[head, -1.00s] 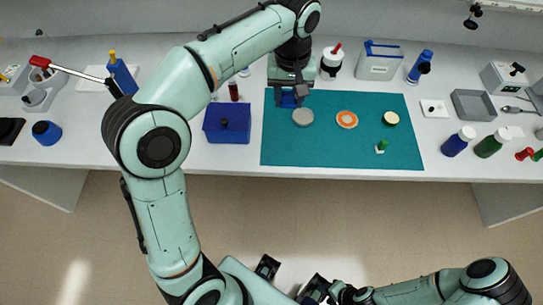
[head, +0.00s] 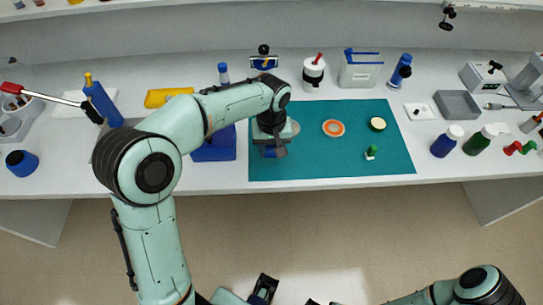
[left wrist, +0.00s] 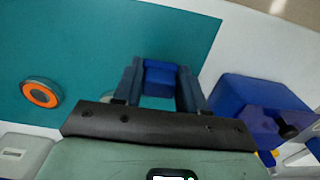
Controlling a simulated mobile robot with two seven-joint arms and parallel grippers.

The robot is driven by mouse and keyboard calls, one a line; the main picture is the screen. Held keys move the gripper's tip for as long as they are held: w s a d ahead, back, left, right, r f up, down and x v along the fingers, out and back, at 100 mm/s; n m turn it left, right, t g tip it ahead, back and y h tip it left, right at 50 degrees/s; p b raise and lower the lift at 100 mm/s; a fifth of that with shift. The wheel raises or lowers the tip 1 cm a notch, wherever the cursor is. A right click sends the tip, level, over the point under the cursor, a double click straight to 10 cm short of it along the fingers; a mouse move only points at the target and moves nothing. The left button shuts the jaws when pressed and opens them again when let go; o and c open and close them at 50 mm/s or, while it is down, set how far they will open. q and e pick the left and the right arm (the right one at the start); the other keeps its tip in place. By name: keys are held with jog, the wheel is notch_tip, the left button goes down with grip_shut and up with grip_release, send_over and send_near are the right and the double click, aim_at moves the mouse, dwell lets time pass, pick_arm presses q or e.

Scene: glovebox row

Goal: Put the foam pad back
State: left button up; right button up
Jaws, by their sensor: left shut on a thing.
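My left gripper (head: 269,152) is above the left part of the teal mat (head: 340,165). It is shut on a small blue block, which looks like the foam pad (left wrist: 159,78). In the left wrist view the pad sits between the two dark fingers, with teal mat around it. I cannot tell how high the pad is above the mat. A grey disc (head: 295,127) on the mat is partly hidden behind the gripper.
A blue box with a black knob (left wrist: 250,100) stands beside the mat's left edge. An orange-ringed disc (head: 333,128), a pale disc (head: 377,124) and a green-topped piece (head: 371,153) are on the mat. Bottles (head: 447,141) stand to its right. The mat's front right is clear.

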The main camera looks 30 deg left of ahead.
aim_at(272, 153)
pick_arm(q)
jog(key=shift+f, duration=1.85)
jog(key=shift+f+b, duration=0.2)
jog(key=shift+b, duration=0.15)
jog(key=o, duration=0.9)
jog(key=shift+o, duration=0.2)
jog(key=shift+r, duration=0.15)
jog(key=shift+r, duration=0.35)
notch_tip(272, 153, up, 12)
jog(key=shift+f+p, duration=0.25)
jog(key=shift+p, duration=0.85)
